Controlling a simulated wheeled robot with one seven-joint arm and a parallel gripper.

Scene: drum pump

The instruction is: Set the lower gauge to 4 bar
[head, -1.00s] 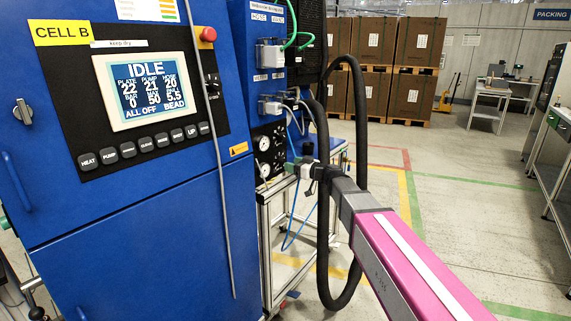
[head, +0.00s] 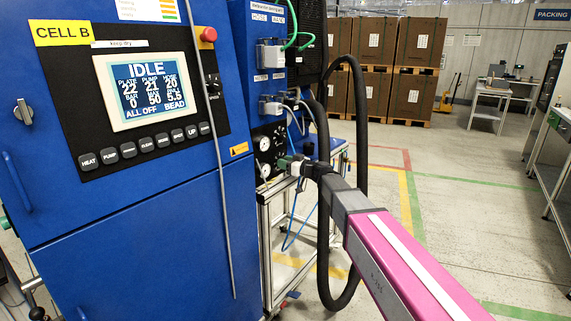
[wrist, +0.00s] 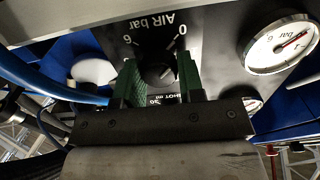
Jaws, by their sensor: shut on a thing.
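The lower gauge (head: 263,170) is a small round white dial on the black panel at the machine's right side, just under the upper gauge (head: 263,143). In the wrist view, which is upside down, a large white dial marked bar (wrist: 282,42) sits at the upper right; its red needle shows, but I cannot read its value surely. A dark knob (wrist: 160,74) sits under an "AIR bar" scale running 0 to 6. My gripper (head: 285,163) is at the panel right of the gauges. In the wrist view its green fingers (wrist: 158,82) are shut on the knob's sides.
The display (head: 151,90) reads IDLE. Black hoses (head: 361,130) loop behind my arm. A blue tube (wrist: 60,90) passes left of the fingers, near a white round part (wrist: 93,70). The floor to the right is open.

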